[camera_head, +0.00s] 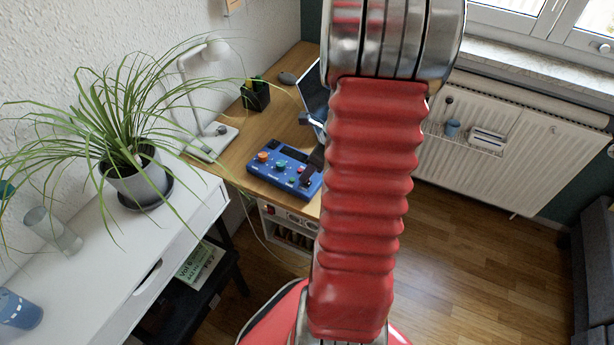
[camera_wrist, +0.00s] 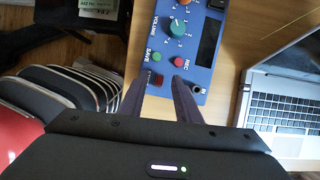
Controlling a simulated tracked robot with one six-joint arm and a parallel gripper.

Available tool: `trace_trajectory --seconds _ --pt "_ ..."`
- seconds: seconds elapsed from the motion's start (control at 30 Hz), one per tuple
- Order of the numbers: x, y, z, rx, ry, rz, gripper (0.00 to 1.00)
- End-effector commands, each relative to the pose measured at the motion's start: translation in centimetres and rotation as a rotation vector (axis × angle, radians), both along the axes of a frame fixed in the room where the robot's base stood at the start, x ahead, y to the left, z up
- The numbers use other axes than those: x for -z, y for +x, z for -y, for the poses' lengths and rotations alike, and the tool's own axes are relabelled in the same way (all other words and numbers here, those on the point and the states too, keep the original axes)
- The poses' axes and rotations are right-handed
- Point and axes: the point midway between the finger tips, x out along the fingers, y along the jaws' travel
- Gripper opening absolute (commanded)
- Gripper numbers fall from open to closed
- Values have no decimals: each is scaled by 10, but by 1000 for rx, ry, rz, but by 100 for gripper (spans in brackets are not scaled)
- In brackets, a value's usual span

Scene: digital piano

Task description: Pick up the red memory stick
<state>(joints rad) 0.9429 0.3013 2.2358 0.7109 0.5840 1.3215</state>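In the wrist view, a small dark red piece (camera_wrist: 157,80) that looks like the red memory stick shows at the near edge of a blue control box (camera_wrist: 198,75), close to the SAVE label. My gripper (camera_wrist: 159,83) is open, its two dark fingers apart on either side of this piece. I cannot tell whether the fingers touch it or how far above it they are. In the head view the blue box (camera_head: 268,180) lies on the wooden desk; I cannot make out the stick there, and my red arm hides the area to the right.
An open laptop (camera_wrist: 285,100) stands right of the box. A lamp (camera_head: 205,140), a pen holder (camera_head: 256,95) and a mouse (camera_head: 288,78) are on the desk (camera_head: 243,125). A white cabinet with a potted plant (camera_head: 138,180) is at the left.

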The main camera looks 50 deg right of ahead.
Motion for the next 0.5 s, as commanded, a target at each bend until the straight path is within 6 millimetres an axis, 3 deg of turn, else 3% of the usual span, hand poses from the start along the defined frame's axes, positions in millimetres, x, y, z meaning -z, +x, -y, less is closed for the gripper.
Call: trace_trajectory --seconds 0.2,0.5 --pt "20 8 -3 -3 2 -1 30" --pt "21 9 -3 -2 0 0 30"
